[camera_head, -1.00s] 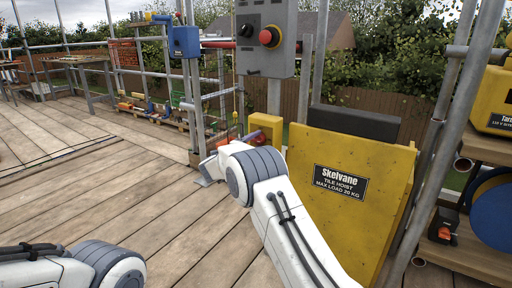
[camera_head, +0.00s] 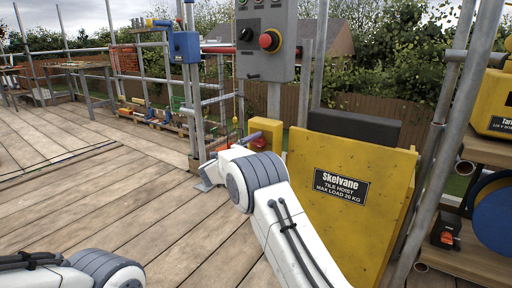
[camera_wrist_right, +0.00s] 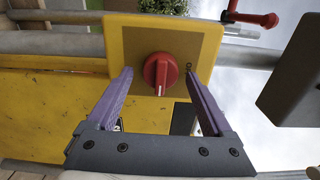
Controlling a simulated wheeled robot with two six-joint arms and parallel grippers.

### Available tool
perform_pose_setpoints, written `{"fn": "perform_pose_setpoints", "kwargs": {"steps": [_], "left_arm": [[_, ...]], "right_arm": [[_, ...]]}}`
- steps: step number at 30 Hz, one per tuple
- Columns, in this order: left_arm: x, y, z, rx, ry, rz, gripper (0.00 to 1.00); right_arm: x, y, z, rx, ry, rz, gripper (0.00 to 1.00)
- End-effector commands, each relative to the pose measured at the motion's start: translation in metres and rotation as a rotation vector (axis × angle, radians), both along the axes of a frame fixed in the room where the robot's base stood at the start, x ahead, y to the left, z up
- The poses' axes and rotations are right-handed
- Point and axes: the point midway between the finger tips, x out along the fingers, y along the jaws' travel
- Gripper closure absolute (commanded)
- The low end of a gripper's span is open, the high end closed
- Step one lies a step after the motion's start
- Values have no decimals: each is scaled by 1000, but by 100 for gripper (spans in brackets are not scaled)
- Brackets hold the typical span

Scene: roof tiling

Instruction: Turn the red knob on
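The red knob (camera_wrist_right: 160,74) sits on a yellow plate (camera_wrist_right: 205,38) in the right wrist view. Its white pointer mark is toward the bottom of that picture, and a small dark mark is on the plate to its right. My right gripper (camera_wrist_right: 158,76) is open, with one purple finger on each side of the knob. I see gaps between the fingers and the knob; the exact depth is hard to judge. In the head view a yellow box (camera_head: 266,128) stands beyond my right wrist, which hides much of the gripper there. My left gripper is out of view.
A yellow tile hoist panel (camera_head: 340,225) stands right of my right arm. A grey control box (camera_head: 268,35) with a red button hangs above. A metal pole (camera_head: 440,140) and shelves are at the right. Open decking (camera_head: 110,195) lies to the left.

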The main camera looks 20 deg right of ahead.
Motion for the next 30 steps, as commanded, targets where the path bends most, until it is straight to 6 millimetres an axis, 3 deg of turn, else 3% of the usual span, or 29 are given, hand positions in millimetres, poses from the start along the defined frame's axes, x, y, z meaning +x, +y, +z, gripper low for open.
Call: {"fn": "perform_pose_setpoints", "kwargs": {"steps": [8,21,30], "left_arm": [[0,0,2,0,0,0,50],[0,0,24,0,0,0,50],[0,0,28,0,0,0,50]], "right_arm": [[-2,4,1,-1,2,1,15],[-49,65,3,-1,2,4,15],[-64,83,0,-1,1,0,15]]}}
